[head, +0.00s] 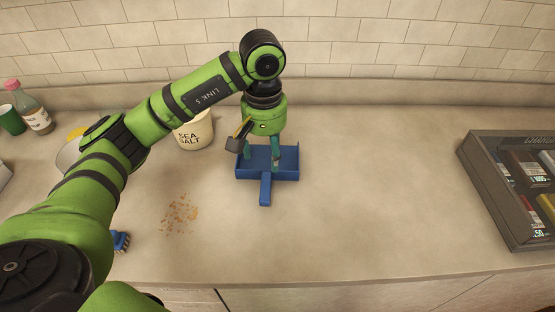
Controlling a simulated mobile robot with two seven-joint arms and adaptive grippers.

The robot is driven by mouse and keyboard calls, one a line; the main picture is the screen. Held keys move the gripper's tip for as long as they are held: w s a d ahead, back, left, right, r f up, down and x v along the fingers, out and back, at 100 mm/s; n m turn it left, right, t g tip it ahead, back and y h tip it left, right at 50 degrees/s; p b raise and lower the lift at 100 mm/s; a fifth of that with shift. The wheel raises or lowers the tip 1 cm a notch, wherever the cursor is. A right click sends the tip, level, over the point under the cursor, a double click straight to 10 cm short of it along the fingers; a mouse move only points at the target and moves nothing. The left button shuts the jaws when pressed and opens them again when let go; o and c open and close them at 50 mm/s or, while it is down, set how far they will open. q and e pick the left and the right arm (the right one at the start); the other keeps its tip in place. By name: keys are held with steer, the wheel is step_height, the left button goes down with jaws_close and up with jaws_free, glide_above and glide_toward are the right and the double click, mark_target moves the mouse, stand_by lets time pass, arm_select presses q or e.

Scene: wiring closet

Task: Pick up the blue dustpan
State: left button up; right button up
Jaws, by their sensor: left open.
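The blue dustpan (285,173) lies on the countertop near the middle of the head view. Its short handle (265,190) points toward the front edge. My left gripper (262,157) hangs from the green arm directly over the dustpan, pointing down. Its teal fingers are apart, one at each side of the pan's middle, with nothing visible between them. I cannot tell whether the fingertips touch the pan. My right gripper is not in view.
Brown crumbs (179,214) lie on the counter left of the dustpan. A blue brush (121,241) is partly hidden by my arm. A sea salt tub (194,133) stands behind left. A bottle (35,113) and green cup (12,121) are far left. A dark display case (488,190) is at right.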

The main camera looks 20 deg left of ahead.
arm_select(q)
steer(key=b, duration=0.3)
glide_toward(268, 189)
steer(key=shift+w+a+f, duration=0.1)
steer(key=shift+w+f, duration=0.2)
steer(key=shift+w, duration=0.15)
steer(key=shift+s+f+b, duration=0.25)
steer(key=shift+f+b, duration=0.35)
steer(key=shift+s+f+b, duration=0.2)
steer(key=shift+f+b, duration=0.4)
steer(key=shift+w+f, duration=0.1)
steer(key=shift+f, duration=0.35)
steer(key=shift+s+f+p, duration=0.2)
steer(key=shift+f+p, duration=0.9)
steer(key=shift+f, duration=0.1)
step_height(268, 189, down, 3)
steer(key=shift+f+p, duration=0.15)
steer(key=shift+p, duration=0.5)
steer(key=shift+f, duration=0.25)
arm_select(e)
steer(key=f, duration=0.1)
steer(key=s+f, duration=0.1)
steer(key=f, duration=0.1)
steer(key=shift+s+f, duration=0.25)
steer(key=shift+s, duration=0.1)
arm_select(q)
jaws_close()
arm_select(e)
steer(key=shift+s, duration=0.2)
